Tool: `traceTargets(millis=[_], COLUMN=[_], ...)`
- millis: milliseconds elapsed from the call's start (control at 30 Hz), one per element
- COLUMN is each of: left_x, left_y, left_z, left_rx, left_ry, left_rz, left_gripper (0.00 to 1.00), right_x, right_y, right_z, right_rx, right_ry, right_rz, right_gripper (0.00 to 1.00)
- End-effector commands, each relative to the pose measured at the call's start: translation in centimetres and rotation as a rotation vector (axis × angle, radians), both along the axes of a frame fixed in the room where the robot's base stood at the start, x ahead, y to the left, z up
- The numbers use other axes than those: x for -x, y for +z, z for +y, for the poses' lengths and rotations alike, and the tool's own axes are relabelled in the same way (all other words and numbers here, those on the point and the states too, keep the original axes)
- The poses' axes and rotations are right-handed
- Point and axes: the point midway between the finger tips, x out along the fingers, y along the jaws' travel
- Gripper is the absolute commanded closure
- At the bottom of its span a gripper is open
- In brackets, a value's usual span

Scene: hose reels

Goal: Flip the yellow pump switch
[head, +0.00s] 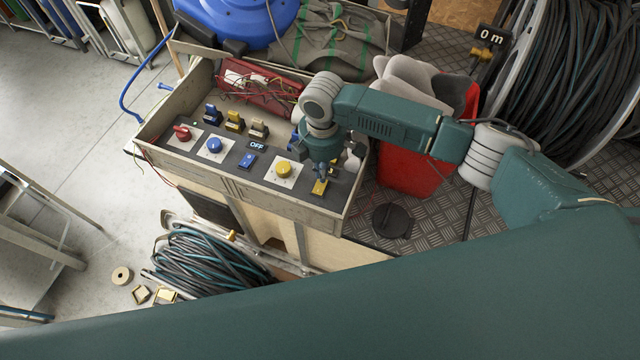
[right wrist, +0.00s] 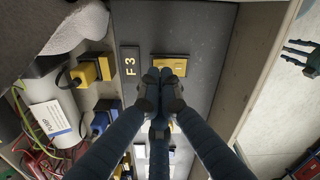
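The yellow pump switch (head: 320,187) is on the right end of the grey control panel (head: 228,162) in the head view. Its yellow plate (right wrist: 181,63) also shows in the right wrist view, partly covered by my fingertips. My right gripper (head: 322,172) points down at the switch. In the right wrist view its fingers (right wrist: 163,80) are drawn together at the plate's near edge, with nothing seen between them. I cannot tell whether they touch the switch. A dark fingered shape at the right edge of that view looks like my left gripper (right wrist: 301,57), fingers apart, away from the panel.
The panel also carries a red knob (head: 182,133), a blue knob (head: 214,145), a blue switch (head: 247,160) and a yellow knob (head: 283,169). Plugs (right wrist: 88,73) stand behind it. A red bin (head: 410,175) is right of the box. Coiled hose (head: 205,258) lies below.

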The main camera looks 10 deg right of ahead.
Motion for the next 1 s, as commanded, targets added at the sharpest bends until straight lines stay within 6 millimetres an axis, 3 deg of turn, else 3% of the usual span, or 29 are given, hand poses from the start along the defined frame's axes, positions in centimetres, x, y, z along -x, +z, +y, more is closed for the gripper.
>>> traceTargets(millis=[1000], left_x=[-0.1], left_y=[-0.5], left_z=[0.0], left_rx=[0.001], left_ry=[0.001], left_rz=[-0.002], left_gripper=[0.52], right_x=[0.0], right_y=[-1.1], right_z=[0.0], right_rx=[-0.001], right_ry=[0.0], right_rz=[0.0], right_gripper=[1.0])
